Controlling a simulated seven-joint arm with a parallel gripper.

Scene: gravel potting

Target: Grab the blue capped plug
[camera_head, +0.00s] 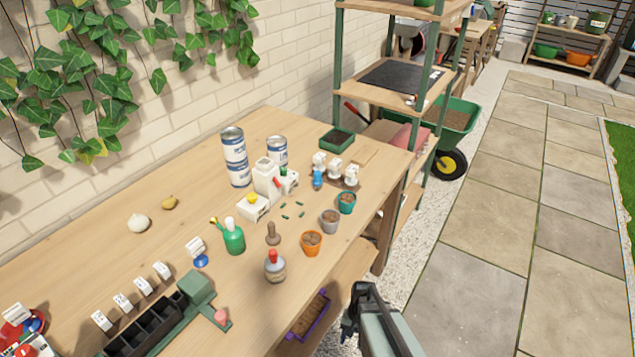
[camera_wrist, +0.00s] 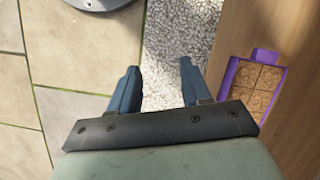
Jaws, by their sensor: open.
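I cannot tell for sure which thing is the blue capped plug. A small upright blue piece (camera_head: 318,180) stands on the table by the white-topped pieces at the back right. Another blue piece (camera_head: 201,261) lies below a white tag left of the green bottle. My gripper (camera_head: 358,308) is off the table's front edge, low and to the right, apart from both. In the wrist view my gripper (camera_wrist: 158,70) has its two fingers spread with nothing between them, over gravel and paving. Neither blue piece shows in the wrist view.
The wooden table (camera_head: 75,245) holds cans (camera_head: 235,158), a green bottle (camera_head: 233,237), a red-topped bottle (camera_head: 275,267), small pots (camera_head: 312,243) and a black tray (camera_head: 150,325). A purple tray (camera_wrist: 235,73) sits on the lower shelf. A shelf rack (camera_head: 395,95) stands behind the table's right end.

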